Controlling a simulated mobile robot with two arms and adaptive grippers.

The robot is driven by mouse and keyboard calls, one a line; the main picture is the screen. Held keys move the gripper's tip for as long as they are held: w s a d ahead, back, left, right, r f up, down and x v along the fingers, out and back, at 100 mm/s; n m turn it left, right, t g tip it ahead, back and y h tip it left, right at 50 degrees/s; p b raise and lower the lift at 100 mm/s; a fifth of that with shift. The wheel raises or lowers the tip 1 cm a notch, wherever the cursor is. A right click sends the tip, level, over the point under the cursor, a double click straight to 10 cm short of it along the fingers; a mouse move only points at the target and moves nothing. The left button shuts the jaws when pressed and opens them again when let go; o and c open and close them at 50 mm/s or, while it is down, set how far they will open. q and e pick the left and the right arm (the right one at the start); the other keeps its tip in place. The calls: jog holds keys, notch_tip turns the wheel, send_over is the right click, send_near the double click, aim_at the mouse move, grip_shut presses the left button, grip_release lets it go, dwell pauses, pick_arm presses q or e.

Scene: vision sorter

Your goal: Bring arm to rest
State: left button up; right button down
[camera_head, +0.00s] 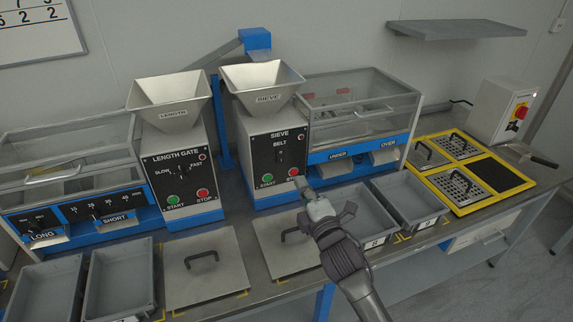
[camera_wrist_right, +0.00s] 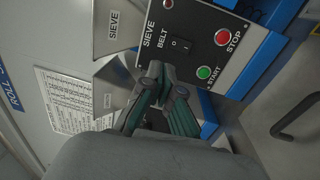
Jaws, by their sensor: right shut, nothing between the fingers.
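My right gripper (camera_head: 303,186) is shut and empty in front of the sieve machine's control panel (camera_head: 278,155), with its fingertips just below the red STOP button (camera_head: 293,172) in the head view. In the right wrist view the shut fingertips (camera_wrist_right: 158,72) overlap the lower edge of the SIEVE panel, near the belt switch (camera_wrist_right: 181,44), with the green START button (camera_wrist_right: 204,72) and red STOP button (camera_wrist_right: 222,37) beside them. I cannot tell if the fingers touch the panel. My right arm reaches in from the bottom of the head view. My left gripper is not in view.
The length gate machine (camera_head: 180,170) stands left of the sieve. Grey trays (camera_head: 118,280) and lidded plates (camera_head: 205,265) line the bench front. A tray (camera_head: 408,195) lies right of my arm. A yellow-framed rack (camera_head: 470,165) and a white switch box (camera_head: 500,110) stand at the right.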

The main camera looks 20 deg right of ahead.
jog(key=s+d+f+m+g+h, duration=0.1)
jog(key=s+f+m+g, duration=0.8)
jog(key=s+f, duration=0.45)
jog(key=s+a+f+m+g, duration=0.1)
jog(key=s+f+m+g, duration=0.2)
jog(key=s, duration=0.7)
jog(key=s+a+m+g, duration=0.1)
jog(key=s+m+g, duration=0.25)
jog(key=s, duration=0.55)
notch_tip(320, 180, down, 28)
jog(key=s+g, duration=0.1)
jog(key=s, duration=0.2)
jog(key=s+d+f+g, duration=0.1)
jog(key=s+d+f, duration=0.2)
jog(key=s+f, duration=1.1)
jog(key=shift+s+f, duration=0.25)
jog(key=shift+s, duration=0.5)
